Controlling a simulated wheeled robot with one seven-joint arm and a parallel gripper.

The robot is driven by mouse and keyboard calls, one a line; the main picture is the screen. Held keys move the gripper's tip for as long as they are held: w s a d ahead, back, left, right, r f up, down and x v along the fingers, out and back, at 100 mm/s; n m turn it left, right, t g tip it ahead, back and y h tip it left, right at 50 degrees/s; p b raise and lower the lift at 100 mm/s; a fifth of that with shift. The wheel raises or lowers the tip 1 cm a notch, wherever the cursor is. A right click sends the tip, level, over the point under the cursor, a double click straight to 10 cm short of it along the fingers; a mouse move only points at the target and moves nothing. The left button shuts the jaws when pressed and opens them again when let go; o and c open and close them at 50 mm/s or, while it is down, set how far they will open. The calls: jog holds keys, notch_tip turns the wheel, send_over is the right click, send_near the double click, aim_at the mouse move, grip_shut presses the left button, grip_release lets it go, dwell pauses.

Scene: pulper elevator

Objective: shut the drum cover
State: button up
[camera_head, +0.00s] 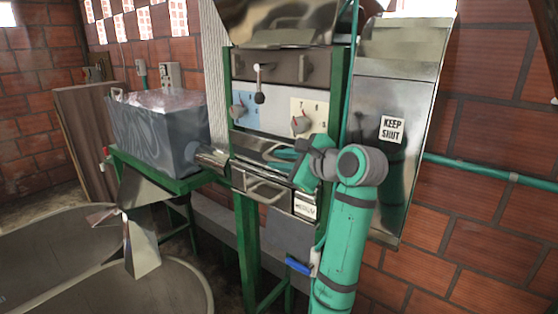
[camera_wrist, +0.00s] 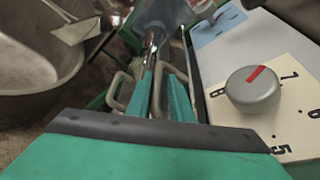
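A tall shiny metal panel (camera_head: 385,150) with a "KEEP SHUT" label (camera_head: 392,130) stands at the right of the machine in the head view, slanting out from its frame. It looks like the drum cover, though a curved metal sheet (camera_head: 290,22) also sits on top of the machine. My gripper (camera_head: 283,153) is in front of the machine, below the dial panel, pointing left. The panel is behind my arm, which hides part of its lower left. In the wrist view, my gripper's green fingers (camera_wrist: 161,75) show a narrow gap with nothing clearly held.
A dial (camera_head: 300,124) on a cream plate is close above my gripper; it also shows in the wrist view (camera_wrist: 252,88). Bar handles (camera_head: 266,190) lie below. A grey tub (camera_head: 160,130) stands at left, large basins (camera_head: 150,290) at lower left. A green pipe (camera_head: 490,173) runs along the brick wall.

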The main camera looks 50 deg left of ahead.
jog(key=v, duration=1)
jog(key=shift+w+d, duration=0.25)
jog(key=shift+d, duration=0.15)
jog(key=s+f+v, duration=0.1)
jog(key=v, duration=1.1)
jog(key=shift+d, duration=0.2)
dwell(0.5)
jog(key=shift+s, duration=0.1)
dwell(0.3)
